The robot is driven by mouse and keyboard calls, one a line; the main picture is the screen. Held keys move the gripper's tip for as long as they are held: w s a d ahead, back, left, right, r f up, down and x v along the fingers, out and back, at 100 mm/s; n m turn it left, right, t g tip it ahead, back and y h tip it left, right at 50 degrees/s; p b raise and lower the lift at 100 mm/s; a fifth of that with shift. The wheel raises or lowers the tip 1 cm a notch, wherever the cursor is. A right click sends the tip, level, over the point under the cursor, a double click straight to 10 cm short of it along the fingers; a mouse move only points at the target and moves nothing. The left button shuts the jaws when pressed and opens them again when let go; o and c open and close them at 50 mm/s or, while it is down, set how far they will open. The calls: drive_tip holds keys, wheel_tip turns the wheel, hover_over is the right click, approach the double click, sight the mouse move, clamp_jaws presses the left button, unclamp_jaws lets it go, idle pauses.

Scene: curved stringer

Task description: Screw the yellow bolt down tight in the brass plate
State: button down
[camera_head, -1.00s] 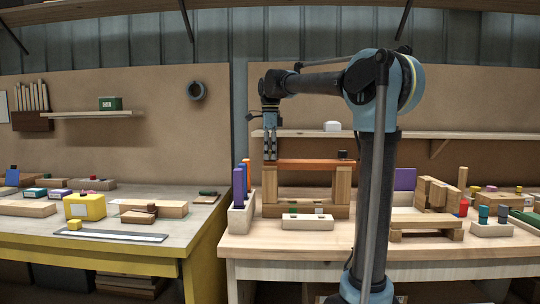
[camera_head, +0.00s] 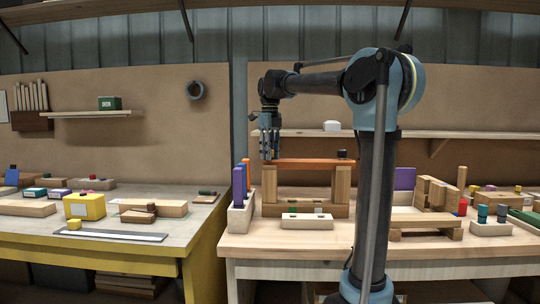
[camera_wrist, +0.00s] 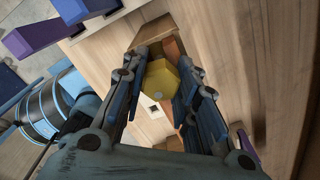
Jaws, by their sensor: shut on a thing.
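The yellow bolt (camera_wrist: 161,80) shows its angular head between the two fingers in the wrist view. My gripper (camera_wrist: 162,66) is shut on it, with a finger on either side. In the head view my gripper (camera_head: 269,154) points down at the left end of an orange bar (camera_head: 315,162) that lies across wooden posts. The bolt cannot be made out there. The bolt's shank is hidden, and I cannot make out the brass plate or how deep the bolt sits.
A pale box (camera_head: 241,217) with purple and orange upright pieces stands close left of the posts. A small dark object (camera_head: 342,154) sits on the bar's right end. A pale block (camera_head: 306,221) lies in front of the posts.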

drive_tip(key=shift+s+f, duration=0.1)
drive_tip(key=shift+f, duration=0.15)
drive_tip(key=m, duration=0.4)
drive_tip(key=shift+s+d+f, duration=0.1)
drive_tip(key=c, duration=1.5)
unclamp_jaws()
drive_tip(key=o, duration=0.3)
drive_tip(key=shift+w+f, duration=0.15)
drive_tip(key=shift+w, duration=0.1)
